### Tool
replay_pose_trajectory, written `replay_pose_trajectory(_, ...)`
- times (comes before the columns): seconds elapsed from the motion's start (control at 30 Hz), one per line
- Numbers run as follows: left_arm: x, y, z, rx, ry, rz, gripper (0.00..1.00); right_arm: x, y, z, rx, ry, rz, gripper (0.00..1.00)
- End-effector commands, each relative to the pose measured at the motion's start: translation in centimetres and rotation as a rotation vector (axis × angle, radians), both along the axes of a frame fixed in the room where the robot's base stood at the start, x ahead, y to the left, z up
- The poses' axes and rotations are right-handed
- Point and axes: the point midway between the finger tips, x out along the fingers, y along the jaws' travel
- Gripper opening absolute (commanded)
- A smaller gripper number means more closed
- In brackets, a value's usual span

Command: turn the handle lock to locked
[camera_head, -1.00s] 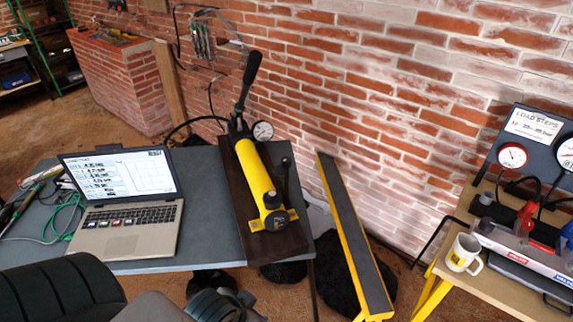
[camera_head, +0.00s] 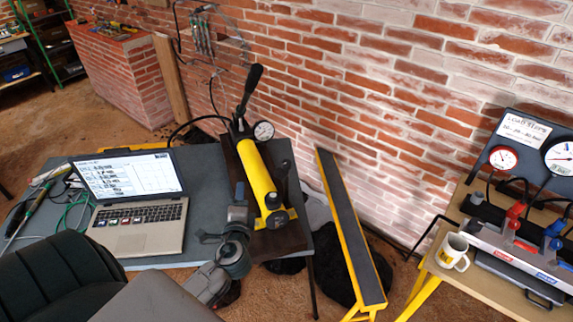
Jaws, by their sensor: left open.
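The yellow hand pump (camera_head: 257,172) lies on a dark board on the grey table. Its long black handle (camera_head: 251,88) rises from the far end, tilted up to the right. A short black lever (camera_head: 281,172) stands near the pump's front end. I cannot tell which part is the handle lock or how it is set. My left gripper (camera_head: 222,212) is open and empty at the table's front edge, just left of the pump's front end. One finger points up and the other left. It hides part of the board's edge. My right gripper is not in view.
A laptop (camera_head: 135,212) stands open to the left, beside cables. A pressure gauge (camera_head: 263,131) sits by the pump handle. A yellow-edged beam (camera_head: 352,228) leans right of the table. A bench with a mug (camera_head: 453,251) and gauges is at the far right. A chair (camera_head: 60,280) blocks the lower left.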

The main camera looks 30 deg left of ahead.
Motion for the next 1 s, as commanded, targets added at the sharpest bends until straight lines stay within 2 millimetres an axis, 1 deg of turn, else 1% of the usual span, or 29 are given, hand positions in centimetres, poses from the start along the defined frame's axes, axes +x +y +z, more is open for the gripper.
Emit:
replay_pose_trajectory(0.03, 1.6, 0.2, 0.5, 0.139, 0.014, -0.052, 0.51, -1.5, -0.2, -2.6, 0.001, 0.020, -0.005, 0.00)
replay_pose_trajectory(0.13, 4.4, -0.1, 1.2, 0.422, 0.059, -0.160, 0.51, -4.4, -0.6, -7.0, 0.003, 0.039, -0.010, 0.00)
replay_pose_trajectory(0.2, 6.3, -0.5, 1.1, 0.620, 0.108, -0.237, 0.51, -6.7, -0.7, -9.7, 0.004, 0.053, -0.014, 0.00)
replay_pose_trajectory(0.27, 7.7, -0.9, 0.6, 0.782, 0.158, -0.301, 0.51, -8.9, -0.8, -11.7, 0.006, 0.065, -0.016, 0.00)
replay_pose_trajectory(0.3, 8.6, -1.0, 0.1, 0.885, 0.194, -0.340, 0.51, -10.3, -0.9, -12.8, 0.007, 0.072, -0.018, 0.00)
replay_pose_trajectory(0.4, 10.2, -1.2, -1.4, 1.101, 0.284, -0.428, 0.51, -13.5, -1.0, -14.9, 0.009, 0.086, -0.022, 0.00)
replay_pose_trajectory(0.5, 11.3, -1.1, -2.8, 1.252, 0.359, -0.492, 0.51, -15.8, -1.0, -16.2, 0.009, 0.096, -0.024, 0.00)
replay_pose_trajectory(0.63, 11.9, -0.9, -3.9, 1.353, 0.415, -0.535, 0.51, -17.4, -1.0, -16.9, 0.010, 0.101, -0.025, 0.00)
replay_pose_trajectory(0.77, 12.7, -0.8, -4.2, 1.374, 0.426, -0.543, 0.51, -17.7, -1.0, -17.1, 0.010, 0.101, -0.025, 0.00)
replay_pose_trajectory(0.83, 13.5, -0.8, -4.2, 1.374, 0.425, -0.542, 0.51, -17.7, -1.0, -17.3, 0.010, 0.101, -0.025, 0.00)
replay_pose_trajectory(1.0, 16.5, -0.7, -4.3, 1.372, 0.423, -0.540, 0.51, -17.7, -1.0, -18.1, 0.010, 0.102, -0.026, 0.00)
